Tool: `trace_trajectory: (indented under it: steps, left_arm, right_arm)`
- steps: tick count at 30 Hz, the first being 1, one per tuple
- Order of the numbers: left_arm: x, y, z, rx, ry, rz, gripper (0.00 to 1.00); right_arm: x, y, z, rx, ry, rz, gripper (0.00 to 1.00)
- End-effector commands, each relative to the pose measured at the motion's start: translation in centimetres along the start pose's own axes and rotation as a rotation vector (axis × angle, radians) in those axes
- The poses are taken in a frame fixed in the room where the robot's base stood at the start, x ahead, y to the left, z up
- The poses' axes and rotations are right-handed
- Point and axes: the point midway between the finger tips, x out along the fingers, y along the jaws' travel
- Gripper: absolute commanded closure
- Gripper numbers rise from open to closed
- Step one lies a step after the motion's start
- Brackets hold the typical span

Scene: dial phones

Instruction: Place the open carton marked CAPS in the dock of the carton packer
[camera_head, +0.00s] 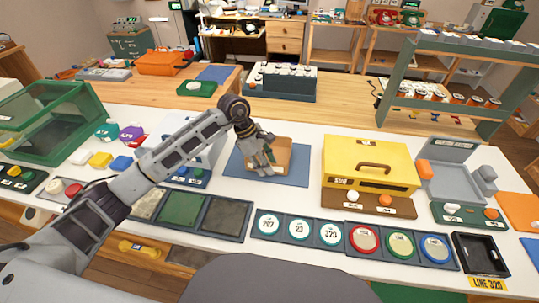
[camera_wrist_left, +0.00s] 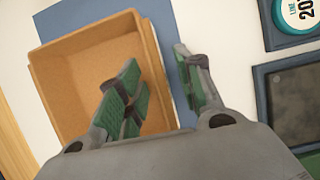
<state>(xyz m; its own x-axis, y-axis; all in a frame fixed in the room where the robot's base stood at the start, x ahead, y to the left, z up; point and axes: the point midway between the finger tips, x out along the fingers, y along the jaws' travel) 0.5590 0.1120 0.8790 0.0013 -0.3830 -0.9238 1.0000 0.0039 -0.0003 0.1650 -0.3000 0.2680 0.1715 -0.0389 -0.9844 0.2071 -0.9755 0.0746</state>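An open tan carton (camera_head: 285,146) stands on a blue mat (camera_head: 290,178) in the middle of the white table. In the left wrist view its empty inside (camera_wrist_left: 85,70) shows; I cannot make out a CAPS mark. My left gripper (camera_head: 266,160) is over the carton's near left part. In the left wrist view my left gripper (camera_wrist_left: 160,85) is open, with one green-padded finger over the carton's inside and the other beyond its right wall. The wall lies between them, with a gap visible. I cannot tell which machine is the carton packer. My right gripper is out of view.
A yellow machine (camera_head: 350,160) with a handle stands right of the mat, and a grey machine (camera_head: 447,180) with an open bay is farther right. Dark panels and round labelled discs (camera_head: 299,229) line the front edge. A green shelf rack (camera_head: 440,95) stands behind.

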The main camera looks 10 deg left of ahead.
Motion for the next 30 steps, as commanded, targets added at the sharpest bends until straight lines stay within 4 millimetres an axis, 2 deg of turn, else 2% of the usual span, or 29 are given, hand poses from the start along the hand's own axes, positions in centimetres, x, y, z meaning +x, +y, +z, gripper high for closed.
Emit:
trace_trajectory:
  steps: [5,13,25,30]
  left_arm:
    - [-0.03,0.01,-0.01,0.0,0.0,0.0,0.64]
    - [-0.04,0.01,-0.01,0.0,0.0,0.0,0.99]
    - [-0.14,0.03,0.04,0.001,0.0,0.001,1.0]
    - [-0.81,0.09,0.31,0.002,0.0,0.003,1.0]
  right_arm:
    - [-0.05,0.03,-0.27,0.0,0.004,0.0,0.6]
    - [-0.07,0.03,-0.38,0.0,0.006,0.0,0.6]
    - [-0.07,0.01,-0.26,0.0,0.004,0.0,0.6]
    - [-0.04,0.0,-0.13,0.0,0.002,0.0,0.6]
